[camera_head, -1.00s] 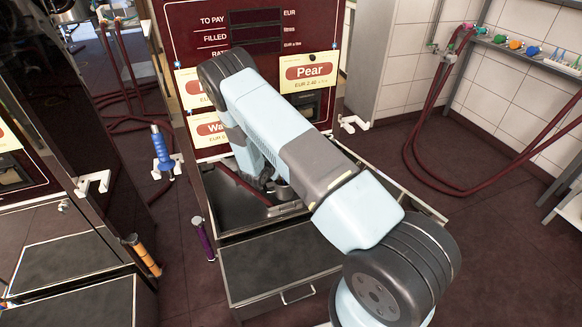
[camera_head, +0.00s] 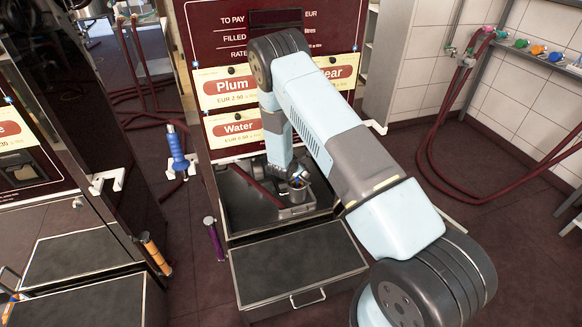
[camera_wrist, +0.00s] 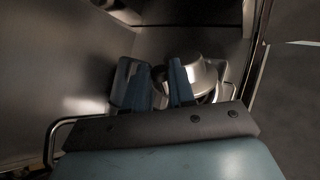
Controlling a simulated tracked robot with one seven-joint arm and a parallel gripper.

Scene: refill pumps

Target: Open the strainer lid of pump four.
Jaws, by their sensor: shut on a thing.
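The pump with the Plum, Pear and Water labels (camera_head: 232,88) faces me, with a dark recessed bay (camera_head: 238,206) low in its front. A small round metal strainer (camera_head: 299,198) stands in the bay. My gripper (camera_head: 298,181) is down at its top, with blue fingertips showing. In the wrist view, my gripper (camera_wrist: 155,72) has its two blue fingers near each other beside the shiny round lid (camera_wrist: 203,72), shut on a part of it. The gripped part is mostly hidden by the fingers. The lid looks seated, though its far edge is hard to see.
A dark drawer-like box with a handle (camera_head: 305,262) juts out in front of the bay. A blue nozzle (camera_head: 177,150), a purple one (camera_head: 213,238) and an orange one (camera_head: 155,253) hang at the left. Red hoses (camera_head: 432,160) loop at the right.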

